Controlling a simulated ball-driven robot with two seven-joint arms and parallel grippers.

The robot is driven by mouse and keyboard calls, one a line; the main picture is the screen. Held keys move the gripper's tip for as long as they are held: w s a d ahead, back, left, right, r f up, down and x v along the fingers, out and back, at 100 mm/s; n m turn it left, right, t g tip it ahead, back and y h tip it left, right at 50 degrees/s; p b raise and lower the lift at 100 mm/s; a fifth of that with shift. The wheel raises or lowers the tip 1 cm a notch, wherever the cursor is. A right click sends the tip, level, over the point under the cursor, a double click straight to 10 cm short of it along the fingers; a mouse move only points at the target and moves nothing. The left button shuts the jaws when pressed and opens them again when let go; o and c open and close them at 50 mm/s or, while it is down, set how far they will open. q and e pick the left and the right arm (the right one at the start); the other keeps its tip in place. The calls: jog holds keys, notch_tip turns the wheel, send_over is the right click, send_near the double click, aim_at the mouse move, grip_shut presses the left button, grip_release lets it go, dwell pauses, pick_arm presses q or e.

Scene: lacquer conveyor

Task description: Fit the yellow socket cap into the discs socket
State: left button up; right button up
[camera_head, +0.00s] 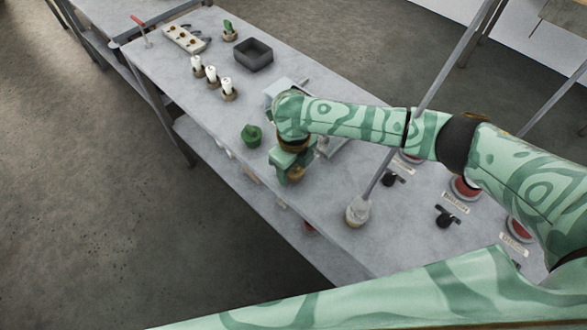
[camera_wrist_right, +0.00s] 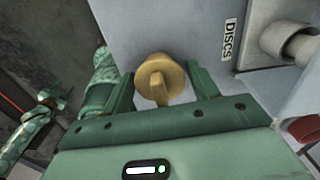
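My right gripper (camera_head: 289,172) points down beside the front of the grey bench in the head view. In the right wrist view its two green fingers (camera_wrist_right: 160,85) lie against both sides of the yellow socket cap (camera_wrist_right: 158,80), whose raised grip faces the camera. A bit of the cap (camera_head: 297,174) shows at the fingers in the head view. Beyond the cap is a grey housing (camera_wrist_right: 200,30) with a DISCS label (camera_wrist_right: 230,40). The discs socket is hidden behind the cap, so I cannot tell whether they touch. A small green arm at the left of the wrist view may hold my left gripper.
A grey pipe fitting (camera_wrist_right: 300,45) sticks out right of the label.

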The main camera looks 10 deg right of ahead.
jog(key=c, duration=0.5)
jog(key=shift+r, duration=0.15)
jog(key=shift+c, duration=0.2)
